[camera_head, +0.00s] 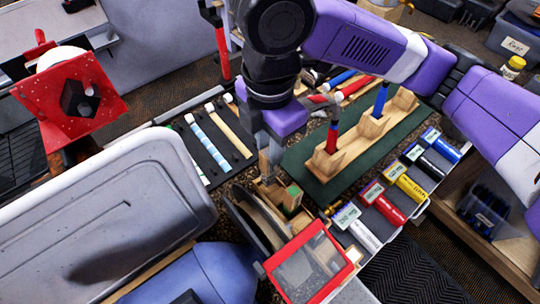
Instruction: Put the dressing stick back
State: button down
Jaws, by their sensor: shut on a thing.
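My gripper (268,172) points down at the centre of the view, just behind a bench grinding machine. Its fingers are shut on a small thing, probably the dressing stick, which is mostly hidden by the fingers. Just below the fingertips is a small tan wooden holder (268,191) beside the machine. A block with a green top (293,190) stands in or against it, just right of the fingertips. I cannot tell whether the held thing touches the holder or is inside it.
The machine's dark curved part (255,222) and red-framed shield (308,265) are close in front. A wooden rack (345,152) with upright tools stands on a green mat (320,188) to the right. Shafts (210,145) lie left.

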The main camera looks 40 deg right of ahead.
jog(key=shift+f, duration=2.05)
jog(key=c, duration=1.2)
grip_release()
notch_tip(320, 180, up, 12)
jog(key=shift+f, duration=0.15)
jog(key=shift+r, duration=0.2)
jog(key=shift+a, duration=0.1)
